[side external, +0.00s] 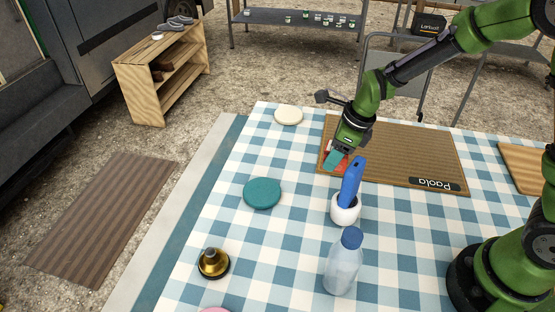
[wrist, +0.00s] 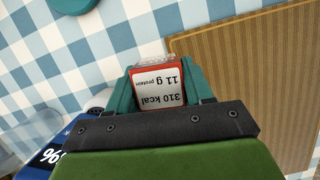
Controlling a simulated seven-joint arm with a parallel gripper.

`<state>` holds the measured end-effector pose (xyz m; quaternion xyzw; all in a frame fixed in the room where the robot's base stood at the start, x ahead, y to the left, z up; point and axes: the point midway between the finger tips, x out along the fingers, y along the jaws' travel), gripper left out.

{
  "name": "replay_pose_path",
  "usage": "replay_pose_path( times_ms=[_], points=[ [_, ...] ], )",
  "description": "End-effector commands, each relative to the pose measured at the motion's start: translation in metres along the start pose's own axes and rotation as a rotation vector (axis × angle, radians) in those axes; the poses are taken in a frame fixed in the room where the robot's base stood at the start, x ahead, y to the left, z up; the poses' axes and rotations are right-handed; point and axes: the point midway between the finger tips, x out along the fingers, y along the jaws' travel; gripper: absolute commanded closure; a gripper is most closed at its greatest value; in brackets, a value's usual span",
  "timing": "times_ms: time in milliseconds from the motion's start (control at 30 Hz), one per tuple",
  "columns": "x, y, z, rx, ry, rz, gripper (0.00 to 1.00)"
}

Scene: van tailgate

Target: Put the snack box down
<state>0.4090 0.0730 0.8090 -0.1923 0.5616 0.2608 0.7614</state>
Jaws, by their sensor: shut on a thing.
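The snack box (wrist: 158,89) is red with a white label reading "310 kcal, 11 g protein". My gripper (wrist: 160,84) has its teal fingers on both sides of the box and is shut on it. In the side view my gripper (side external: 335,160) points down over the left end of the brown ribbed mat marked "Paola" (side external: 410,150). A bit of the red snack box (side external: 328,168) shows beside the fingers there; the rest is hidden. I cannot tell whether the box touches the surface.
A white holder (side external: 345,209) with a blue item (side external: 351,182) stands just in front of my gripper. A clear bottle with a blue cap (side external: 343,262), a teal disc (side external: 262,193), a cream disc (side external: 288,115) and a brass-coloured object (side external: 213,263) stand on the checked cloth. The mat's middle is clear.

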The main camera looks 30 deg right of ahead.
Motion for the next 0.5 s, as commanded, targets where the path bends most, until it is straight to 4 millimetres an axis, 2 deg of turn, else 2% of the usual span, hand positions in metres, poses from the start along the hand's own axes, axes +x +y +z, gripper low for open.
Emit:
replay_pose_path(
  times_ms=[167, 300, 500],
  points=[
    [-0.004, 0.04, 0.02, -0.148, -0.003, 0.047, 0.81],
    [-0.008, 0.092, 0.042, -0.341, -0.002, 0.108, 0.81],
    [-0.02, 0.172, 0.063, -0.628, -0.003, 0.196, 0.81]
  ],
)
